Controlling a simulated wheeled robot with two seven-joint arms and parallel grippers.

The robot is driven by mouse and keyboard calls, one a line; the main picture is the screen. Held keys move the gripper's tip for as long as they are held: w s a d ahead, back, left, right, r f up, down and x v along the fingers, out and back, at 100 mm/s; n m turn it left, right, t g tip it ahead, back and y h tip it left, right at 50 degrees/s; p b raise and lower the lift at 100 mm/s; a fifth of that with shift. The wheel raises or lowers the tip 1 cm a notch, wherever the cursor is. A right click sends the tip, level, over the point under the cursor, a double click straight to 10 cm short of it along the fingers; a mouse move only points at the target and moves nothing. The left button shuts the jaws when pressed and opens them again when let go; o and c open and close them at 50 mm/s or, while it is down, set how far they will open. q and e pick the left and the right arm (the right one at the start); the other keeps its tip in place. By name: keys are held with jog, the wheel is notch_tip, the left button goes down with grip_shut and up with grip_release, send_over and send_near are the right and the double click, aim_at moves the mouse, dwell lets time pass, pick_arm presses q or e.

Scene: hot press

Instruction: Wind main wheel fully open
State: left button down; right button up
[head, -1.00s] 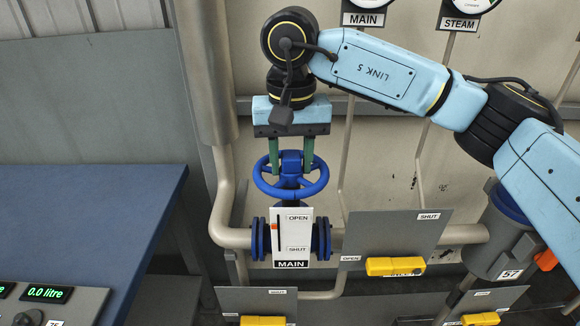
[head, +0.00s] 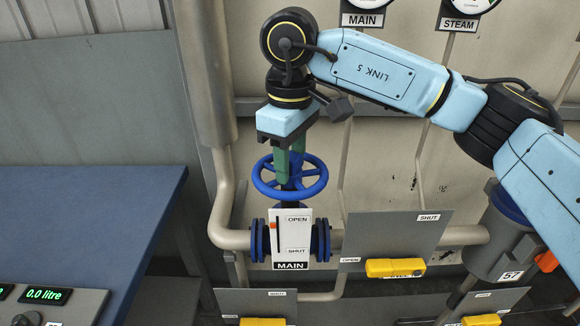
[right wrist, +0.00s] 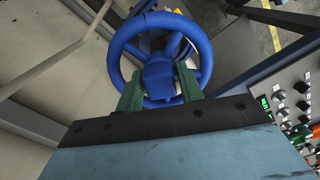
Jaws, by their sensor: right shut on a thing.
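The main wheel (head: 263,178) is a blue handwheel on a valve in the pipe. It also shows in the right wrist view (right wrist: 116,63). My right gripper (head: 289,176) points down at the wheel from above, and its green fingers (right wrist: 160,88) reach inside the rim, shut about the wheel's middle part. Below, a white plate marked MAIN (head: 291,245) carries a slot with OPEN at the top and SHUT at the bottom. Its red marker (head: 278,225) stands near the OPEN end. The left gripper is out of view.
A grey plate with a yellow handle (head: 395,267) is right of the valve. Other yellow handles (head: 262,322) are lower down. A blue-topped bench (head: 90,220) with a green readout (head: 44,295) is at left. Gauges labelled MAIN and STEAM (head: 460,24) hang above.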

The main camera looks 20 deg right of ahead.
jog(key=o, duration=0.8)
jog(key=shift+d+f, duration=0.1)
jog(key=shift+d, duration=0.2)
jog(key=shift+a+f, duration=0.1)
